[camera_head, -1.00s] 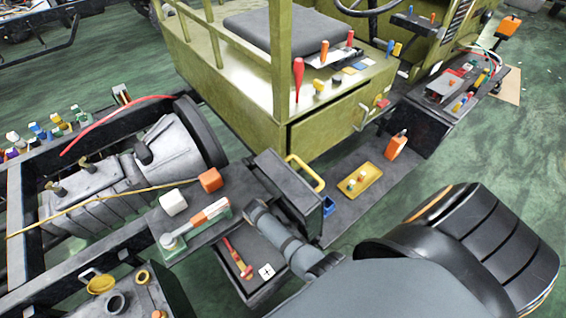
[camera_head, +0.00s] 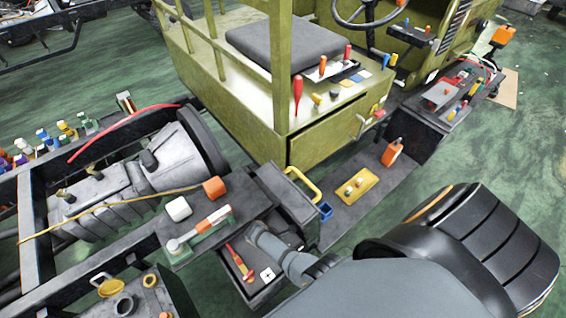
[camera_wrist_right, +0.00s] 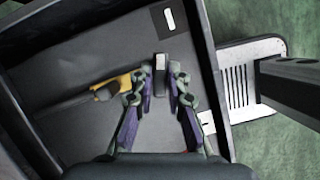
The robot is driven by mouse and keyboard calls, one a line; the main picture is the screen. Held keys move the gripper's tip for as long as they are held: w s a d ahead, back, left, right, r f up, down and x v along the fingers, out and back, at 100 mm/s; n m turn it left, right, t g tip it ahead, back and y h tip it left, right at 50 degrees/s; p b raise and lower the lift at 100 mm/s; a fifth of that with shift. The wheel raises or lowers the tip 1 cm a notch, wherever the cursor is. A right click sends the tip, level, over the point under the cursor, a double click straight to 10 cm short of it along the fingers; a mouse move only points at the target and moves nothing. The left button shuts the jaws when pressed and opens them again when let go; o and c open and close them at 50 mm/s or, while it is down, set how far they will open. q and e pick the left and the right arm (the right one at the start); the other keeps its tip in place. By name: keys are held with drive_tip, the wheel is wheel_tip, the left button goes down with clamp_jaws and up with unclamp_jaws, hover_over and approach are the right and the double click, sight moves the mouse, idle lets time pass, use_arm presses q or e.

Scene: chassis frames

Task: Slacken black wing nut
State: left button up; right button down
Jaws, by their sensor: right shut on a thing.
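In the right wrist view my right gripper (camera_wrist_right: 160,86) reaches into a dark, walled tray (camera_wrist_right: 60,75). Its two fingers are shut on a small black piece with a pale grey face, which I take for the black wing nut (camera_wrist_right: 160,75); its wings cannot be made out. In the head view my grey arm comes in from the bottom right to the dark parts beside the chassis frame. The gripper's fingertips and the nut cannot be made out there. My left gripper is not in view.
A yellow-and-black tool (camera_wrist_right: 108,88) lies left of the fingers in the tray. In the head view, a red-handled tool (camera_head: 240,262) lies on a dark tray near my arm. An orange block (camera_head: 215,188) and white block (camera_head: 178,208) stand on the frame plate.

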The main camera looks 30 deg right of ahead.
idle(0.3)
drive_tip(key=c, duration=1.3)
unclamp_jaws()
